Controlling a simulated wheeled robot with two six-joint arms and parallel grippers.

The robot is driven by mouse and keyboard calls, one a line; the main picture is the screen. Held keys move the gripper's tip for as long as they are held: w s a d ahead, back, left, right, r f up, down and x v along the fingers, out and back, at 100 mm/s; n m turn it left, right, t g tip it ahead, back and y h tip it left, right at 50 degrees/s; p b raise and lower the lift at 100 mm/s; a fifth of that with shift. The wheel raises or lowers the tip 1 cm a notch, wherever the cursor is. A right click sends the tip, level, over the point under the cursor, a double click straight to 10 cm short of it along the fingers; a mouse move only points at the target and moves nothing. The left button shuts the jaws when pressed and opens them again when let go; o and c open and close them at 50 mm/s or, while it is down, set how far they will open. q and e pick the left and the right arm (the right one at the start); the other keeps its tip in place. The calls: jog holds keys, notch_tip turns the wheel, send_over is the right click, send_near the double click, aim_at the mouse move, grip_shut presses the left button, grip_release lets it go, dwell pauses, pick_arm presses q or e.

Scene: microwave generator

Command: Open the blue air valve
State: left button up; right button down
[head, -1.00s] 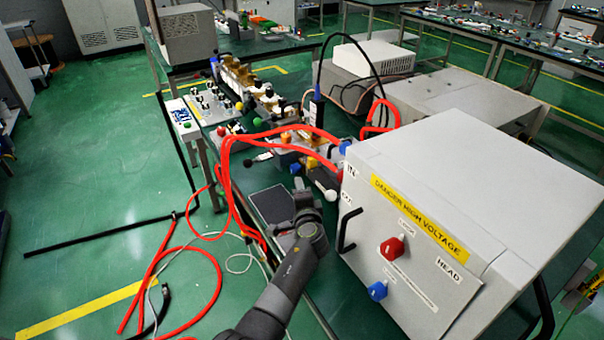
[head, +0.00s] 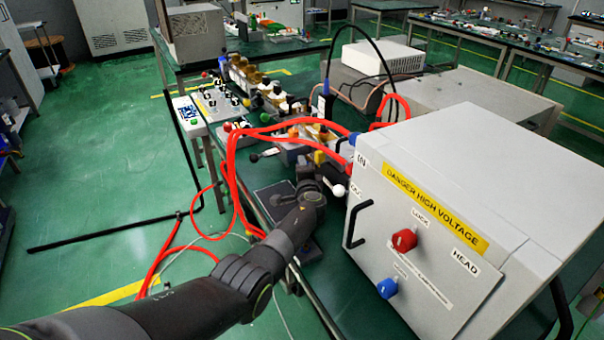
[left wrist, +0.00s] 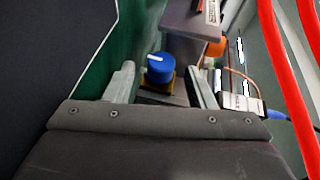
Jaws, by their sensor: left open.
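In the left wrist view a round blue knob (left wrist: 160,69) with a white pointer mark sits on a yellowish base. It appears to be the blue air valve. My left gripper (left wrist: 160,76) is open, with one finger on each side of the knob in that view. I cannot tell whether the fingers touch it. In the head view my left arm reaches over the bench beside the grey box, and its fingers and this knob are hidden. My right gripper is not in view.
A grey high-voltage box (head: 460,190) with a red knob (head: 404,240), another blue knob (head: 387,288) and a black handle (head: 357,224) stands right of my arm. Red hoses (head: 232,165) loop across the bench edge to the floor. Orange and yellow parts crowd the bench behind.

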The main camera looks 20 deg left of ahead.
pick_arm(q)
jog(key=shift+b+x, duration=0.45)
jog(key=shift+x, duration=0.4)
jog(key=shift+s, duration=0.1)
jog(key=c, duration=1)
jog(key=shift+a+r+p, duration=0.1)
jog(key=shift+r+p, duration=0.2)
jog(key=shift+p, duration=0.25)
jog(key=shift+r+n+g+p, duration=0.25)
jog(key=shift+g+p, duration=0.35)
jog(key=shift+p, duration=0.35)
jog(key=shift+n+g+h+p, duration=0.25)
jog(key=shift+g+h+p, duration=0.45)
jog(key=shift+p, duration=0.35)
jog(key=shift+f+g+h+p, duration=0.15)
jog(key=shift+g+h+p, duration=0.15)
jog(key=shift+g+p, duration=0.1)
jog(key=o, duration=1)
